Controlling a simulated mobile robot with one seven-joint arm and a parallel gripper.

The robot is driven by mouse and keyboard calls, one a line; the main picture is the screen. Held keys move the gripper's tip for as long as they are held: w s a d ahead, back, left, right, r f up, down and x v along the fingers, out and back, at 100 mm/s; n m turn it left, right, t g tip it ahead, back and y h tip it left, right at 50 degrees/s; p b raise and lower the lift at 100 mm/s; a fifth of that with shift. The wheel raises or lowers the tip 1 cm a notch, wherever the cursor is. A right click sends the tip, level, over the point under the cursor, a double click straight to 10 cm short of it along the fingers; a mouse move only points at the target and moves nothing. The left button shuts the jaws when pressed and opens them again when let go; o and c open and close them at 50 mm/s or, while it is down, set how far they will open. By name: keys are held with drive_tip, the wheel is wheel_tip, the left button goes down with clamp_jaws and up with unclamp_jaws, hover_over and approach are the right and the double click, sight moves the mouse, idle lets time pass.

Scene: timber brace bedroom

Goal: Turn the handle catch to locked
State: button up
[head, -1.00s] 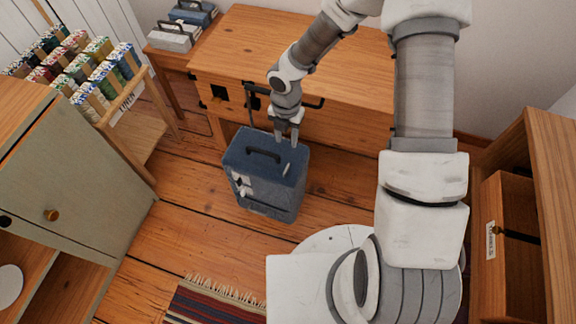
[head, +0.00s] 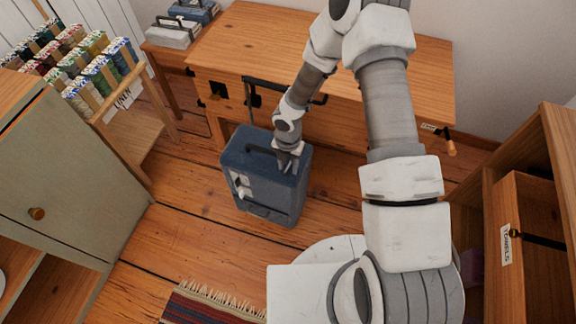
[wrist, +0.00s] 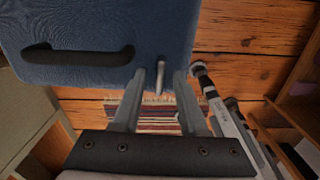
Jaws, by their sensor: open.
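A blue suitcase (head: 262,195) stands upright on the floor in front of the wooden bench. Its top carries a dark grab handle (head: 258,148), and a dark pull handle (head: 268,84) rises behind it. A small pale catch (wrist: 160,76) sticks up from the suitcase top (wrist: 90,20), near its edge, in the wrist view. My gripper (wrist: 160,90) is open, with one finger on each side of the catch. I cannot tell whether either finger touches it. In the head view my gripper (head: 289,165) is at the right side of the suitcase top and hides the catch.
A wooden bench (head: 300,50) stands right behind the suitcase. A spool rack (head: 110,95) and a grey-green cabinet (head: 75,180) stand at left. A wooden unit with a labelled drawer (head: 530,215) is at right. A striped rug (head: 205,305) lies in front. Floor left of the suitcase is clear.

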clamp_jaws()
idle(0.6)
drive_tip(key=m, duration=0.3)
drive_tip(key=shift+m, duration=0.4)
drive_tip(key=m, duration=0.4)
drive_tip(key=shift+m+b, duration=0.3)
drive_tip(key=m, duration=0.4)
drive_tip(key=shift+m, duration=0.3)
drive_tip(key=shift+m+b, duration=0.45)
drive_tip(key=shift+m, duration=1.75)
